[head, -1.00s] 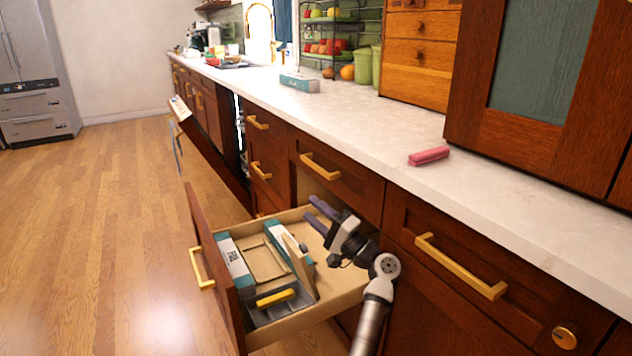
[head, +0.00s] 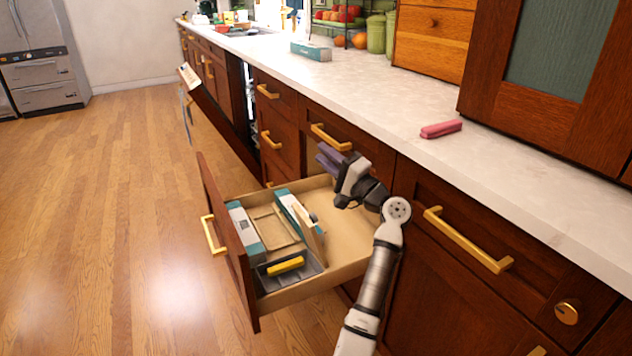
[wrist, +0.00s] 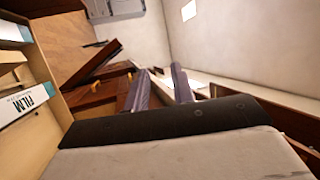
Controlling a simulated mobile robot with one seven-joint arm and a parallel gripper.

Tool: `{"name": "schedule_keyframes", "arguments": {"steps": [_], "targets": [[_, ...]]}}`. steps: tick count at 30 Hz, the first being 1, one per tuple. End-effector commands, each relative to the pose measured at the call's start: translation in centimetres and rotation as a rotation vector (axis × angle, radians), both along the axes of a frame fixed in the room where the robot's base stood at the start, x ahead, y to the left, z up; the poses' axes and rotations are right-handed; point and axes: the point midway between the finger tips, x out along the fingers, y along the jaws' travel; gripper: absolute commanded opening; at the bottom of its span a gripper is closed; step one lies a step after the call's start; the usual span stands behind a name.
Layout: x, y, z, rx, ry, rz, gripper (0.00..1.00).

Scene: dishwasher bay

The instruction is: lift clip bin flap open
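The open drawer (head: 340,262) holds a low grey bin (head: 312,264) with a yellow clip-like piece (head: 286,265) in it. A thin light-wood panel (head: 311,232) stands tilted behind the bin, beside a teal and white box (head: 291,208); I cannot tell for sure that it is the clip bin's flap. My gripper (head: 325,157) is above the back of the drawer, apart from the bin and panel. In the wrist view its two purple-grey fingers (wrist: 160,80) stand apart with nothing between them. The bin is not clearly visible in the wrist view.
Another teal and white box (head: 245,228) and a shallow beige tray (head: 275,228) lie in the drawer. The counter edge and a closed drawer's gold handle (head: 331,137) are close to my gripper. A red-pink object (head: 441,129) lies on the counter.

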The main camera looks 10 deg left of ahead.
Motion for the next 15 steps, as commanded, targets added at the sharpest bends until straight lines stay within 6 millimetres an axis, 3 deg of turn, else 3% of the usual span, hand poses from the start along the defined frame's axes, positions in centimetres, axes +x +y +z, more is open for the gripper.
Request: {"name": "schedule_keyframes", "arguments": {"steps": [1, 5, 8, 12, 15], "targets": [[0.7, 0.1, -1.2, -0.045, 0.016, -0.054, 0.18], [2.9, -0.6, -6.5, -0.254, 0.043, -0.274, 0.01], [3.7, -2.0, -10.9, -0.471, 0.036, -0.457, 0.00], [3.4, -4.5, -15.7, -0.812, -0.024, -0.671, 0.00], [2.2, -6.2, -17.9, -1.072, -0.103, -0.791, 0.00]]}}
